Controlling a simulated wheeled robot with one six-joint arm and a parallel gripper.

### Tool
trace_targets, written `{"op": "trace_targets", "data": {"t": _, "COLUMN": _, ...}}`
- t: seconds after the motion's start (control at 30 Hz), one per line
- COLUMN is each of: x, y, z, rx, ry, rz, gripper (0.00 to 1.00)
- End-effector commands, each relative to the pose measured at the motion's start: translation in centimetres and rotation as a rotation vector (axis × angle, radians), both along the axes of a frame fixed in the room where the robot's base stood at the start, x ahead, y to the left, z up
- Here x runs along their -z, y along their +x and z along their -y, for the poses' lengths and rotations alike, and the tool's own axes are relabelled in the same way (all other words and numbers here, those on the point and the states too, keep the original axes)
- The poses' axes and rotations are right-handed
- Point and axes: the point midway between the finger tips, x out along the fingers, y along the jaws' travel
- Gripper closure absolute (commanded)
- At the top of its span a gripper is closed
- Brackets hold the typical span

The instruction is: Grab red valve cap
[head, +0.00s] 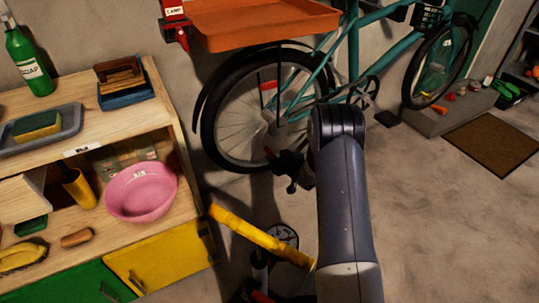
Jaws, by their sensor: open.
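My gripper (284,170) is open in front of the lower part of the bicycle's near wheel (207,143). Its jaws are small and dark against the wheel, and nothing shows between them. A tiny red spot shows at the wheel by the gripper's left jaw; I cannot tell whether it is the red valve cap or whether the jaw touches it. A red-orange reflector (268,86) sits higher on the wheel.
An orange tray (262,30) overhangs the wheel. A yellow-handled floor pump (262,240) stands below the gripper. A wooden shelf unit (165,95) with a pink basin (141,190) is at left. Open floor (440,220) lies at right, before a brown mat (495,142).

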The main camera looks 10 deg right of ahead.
Motion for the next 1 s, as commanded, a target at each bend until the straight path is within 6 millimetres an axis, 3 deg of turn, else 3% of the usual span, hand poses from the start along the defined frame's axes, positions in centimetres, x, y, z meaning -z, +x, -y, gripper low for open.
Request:
{"op": "trace_targets", "data": {"t": 0.33, "x": 2.2, "y": 3.6, "z": -1.2, "rx": -0.002, "ry": -0.001, "rz": 0.000, "gripper": 0.53}}
{"op": "trace_targets", "data": {"t": 0.67, "x": 2.3, "y": 4.2, "z": -1.3, "rx": 0.000, "ry": -0.001, "rz": -0.001, "gripper": 0.53}}
{"op": "trace_targets", "data": {"t": 1.0, "x": 2.3, "y": 4.2, "z": -1.3, "rx": 0.000, "ry": -0.001, "rz": 0.000, "gripper": 0.79}}
